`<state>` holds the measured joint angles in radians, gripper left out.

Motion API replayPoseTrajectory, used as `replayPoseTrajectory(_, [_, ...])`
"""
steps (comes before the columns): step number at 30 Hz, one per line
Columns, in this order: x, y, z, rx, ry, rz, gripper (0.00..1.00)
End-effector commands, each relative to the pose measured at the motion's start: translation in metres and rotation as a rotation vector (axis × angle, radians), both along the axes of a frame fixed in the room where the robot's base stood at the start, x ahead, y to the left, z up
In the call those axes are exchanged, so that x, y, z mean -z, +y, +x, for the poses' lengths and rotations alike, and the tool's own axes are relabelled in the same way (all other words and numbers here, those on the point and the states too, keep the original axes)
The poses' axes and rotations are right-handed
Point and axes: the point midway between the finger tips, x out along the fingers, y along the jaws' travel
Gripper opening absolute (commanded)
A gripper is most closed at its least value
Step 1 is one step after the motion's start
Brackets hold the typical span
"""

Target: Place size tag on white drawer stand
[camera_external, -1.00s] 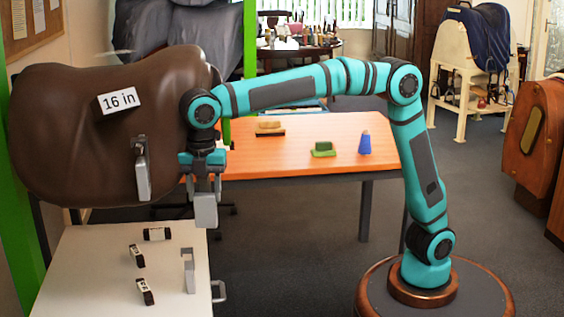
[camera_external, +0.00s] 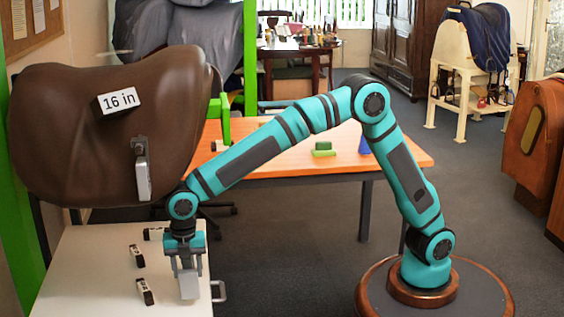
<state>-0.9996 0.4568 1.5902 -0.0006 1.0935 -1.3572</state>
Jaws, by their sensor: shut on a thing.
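My gripper (camera_external: 186,266) points down low over the white drawer stand (camera_external: 85,255), near its right side. It is shut on a pale grey piece (camera_external: 189,286) that hangs below the fingers. No lettering shows on this piece, so I cannot tell from its look that it is the size tag. I cannot tell whether it touches the stand top. The upright grey bracket on the stand is hidden by my gripper.
Small black-and-white blocks lie on the stand left of my gripper: one in front (camera_external: 145,291), one in the middle (camera_external: 137,256), one behind (camera_external: 154,234). A grey metal fitting (camera_external: 142,172) hangs on the saddle's side. An orange table (camera_external: 290,160) stands behind my arm.

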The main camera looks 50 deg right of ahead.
Motion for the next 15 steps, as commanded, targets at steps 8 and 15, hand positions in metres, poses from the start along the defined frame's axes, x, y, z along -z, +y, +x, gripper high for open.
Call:
replayPoseTrajectory(8, [0.032, 0.0, 0.0, 0.001, 0.001, -0.001, 0.13])
replayPoseTrajectory(15, [0.034, 0.0, 0.0, 0.001, 0.001, -0.001, 0.13])
